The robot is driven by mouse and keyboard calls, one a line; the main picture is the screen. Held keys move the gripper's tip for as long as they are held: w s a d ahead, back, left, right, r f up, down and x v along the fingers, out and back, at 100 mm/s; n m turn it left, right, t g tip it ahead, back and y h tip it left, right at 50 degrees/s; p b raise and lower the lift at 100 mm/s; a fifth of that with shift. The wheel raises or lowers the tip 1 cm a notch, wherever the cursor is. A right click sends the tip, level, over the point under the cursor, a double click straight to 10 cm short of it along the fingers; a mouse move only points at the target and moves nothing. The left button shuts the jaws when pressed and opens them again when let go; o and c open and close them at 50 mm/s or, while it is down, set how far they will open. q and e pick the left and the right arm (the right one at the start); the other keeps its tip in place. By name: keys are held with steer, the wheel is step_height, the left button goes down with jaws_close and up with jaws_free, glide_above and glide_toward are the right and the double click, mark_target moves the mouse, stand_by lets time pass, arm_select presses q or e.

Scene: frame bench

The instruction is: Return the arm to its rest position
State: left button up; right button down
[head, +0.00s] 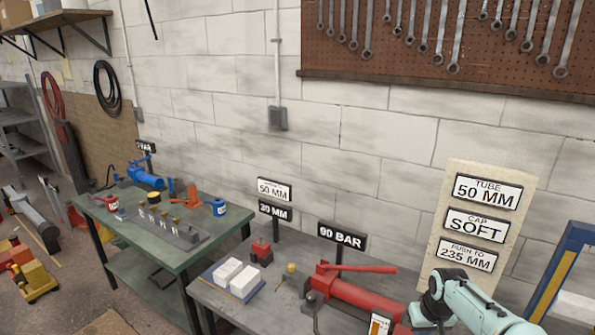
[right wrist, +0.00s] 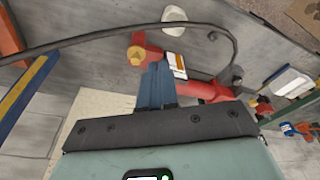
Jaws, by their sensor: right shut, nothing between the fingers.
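My right arm (head: 470,305) comes in at the bottom right corner of the head view, teal with a dark joint, in front of the grey bench. Its fingertips are not visible there. In the right wrist view my right gripper (right wrist: 156,72) has its two blue-grey fingers together, with nothing between them. In that picture the fingertips lie close to a red tool (right wrist: 205,88) and a white-and-orange display; I cannot tell the gap. My left arm and gripper are in neither view.
The grey bench (head: 215,297) holds a red hand pump (head: 355,298), white blocks (head: 244,281) on a blue tray and a 90 BAR sign (head: 342,237). A blue-and-yellow frame (head: 560,268) stands at the right. A dark hose (right wrist: 90,38) arches across the right wrist view.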

steer(key=s+a+f+y, duration=0.1)
steer(key=s+a+f, duration=0.15)
steer(key=f, duration=0.45)
steer(key=s+a+f+g, duration=0.1)
steer(key=s+a+f, duration=0.15)
steer(key=f, duration=0.55)
steer(key=s+a+f+y, duration=0.1)
steer(key=a+f, duration=0.2)
steer(key=f, duration=0.4)
steer(key=s+a+f+m, duration=0.1)
steer(key=s+a+f, duration=0.2)
steer(key=s, duration=0.4)
steer(key=s+a+f+m+y, duration=0.1)
steer(key=s+a+f, duration=0.2)
steer(key=s+f, duration=0.2)
steer(key=s+a+f+m+g, duration=0.1)
steer(key=s+a+f, duration=0.3)
steer(key=s, duration=0.7)
steer(key=shift+s+f+y, duration=0.15)
steer(key=shift+s+y, duration=0.1)
steer(key=shift+y, duration=0.15)
steer(key=shift+d, duration=0.1)
